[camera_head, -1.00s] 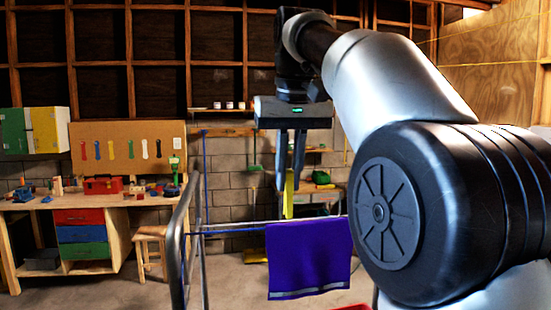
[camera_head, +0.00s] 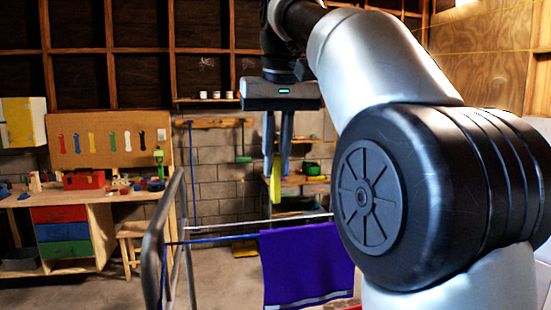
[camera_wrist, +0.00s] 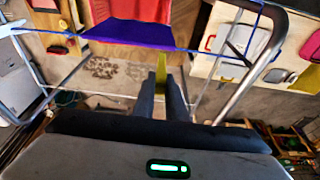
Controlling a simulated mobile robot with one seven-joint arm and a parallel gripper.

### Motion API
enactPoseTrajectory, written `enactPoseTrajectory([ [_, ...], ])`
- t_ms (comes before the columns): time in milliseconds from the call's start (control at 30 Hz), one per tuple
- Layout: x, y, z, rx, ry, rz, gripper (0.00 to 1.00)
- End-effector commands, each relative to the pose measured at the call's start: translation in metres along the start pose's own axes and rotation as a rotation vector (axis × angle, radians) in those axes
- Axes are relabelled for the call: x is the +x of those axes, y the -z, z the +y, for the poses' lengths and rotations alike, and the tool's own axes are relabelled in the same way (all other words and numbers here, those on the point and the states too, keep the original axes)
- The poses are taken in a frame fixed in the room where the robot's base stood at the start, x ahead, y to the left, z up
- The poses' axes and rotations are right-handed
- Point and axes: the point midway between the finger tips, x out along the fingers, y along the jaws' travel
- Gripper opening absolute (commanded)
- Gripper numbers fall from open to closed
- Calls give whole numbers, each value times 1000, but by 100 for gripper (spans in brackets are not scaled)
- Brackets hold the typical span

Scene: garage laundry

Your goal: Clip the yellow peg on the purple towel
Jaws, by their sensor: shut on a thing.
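The purple towel (camera_head: 305,262) hangs over a line of the drying rack in the head view; it also shows in the wrist view (camera_wrist: 130,33). My gripper (camera_head: 277,178) points down and is shut on the yellow peg (camera_head: 276,185), which sticks out below the fingertips. The peg is above the line and near the towel's left top corner, apart from the towel as seen here. In the wrist view the peg (camera_wrist: 161,68) stands between the fingertips, and the towel lies beyond it, up and to the left.
The metal drying rack (camera_head: 153,240) has a blue line (camera_head: 215,240) and a white line (camera_head: 230,221). A workbench (camera_head: 130,195) with tools and a wooden stool (camera_head: 132,235) stand behind at left. In the wrist view, something red (camera_wrist: 120,9) lies beside the towel.

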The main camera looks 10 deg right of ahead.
Motion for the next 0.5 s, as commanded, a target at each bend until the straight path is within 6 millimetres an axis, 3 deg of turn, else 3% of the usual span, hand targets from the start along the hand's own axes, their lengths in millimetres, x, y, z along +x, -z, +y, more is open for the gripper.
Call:
enactPoseTrajectory([
  [500,28,-7,0,0,0,-1,0],
])
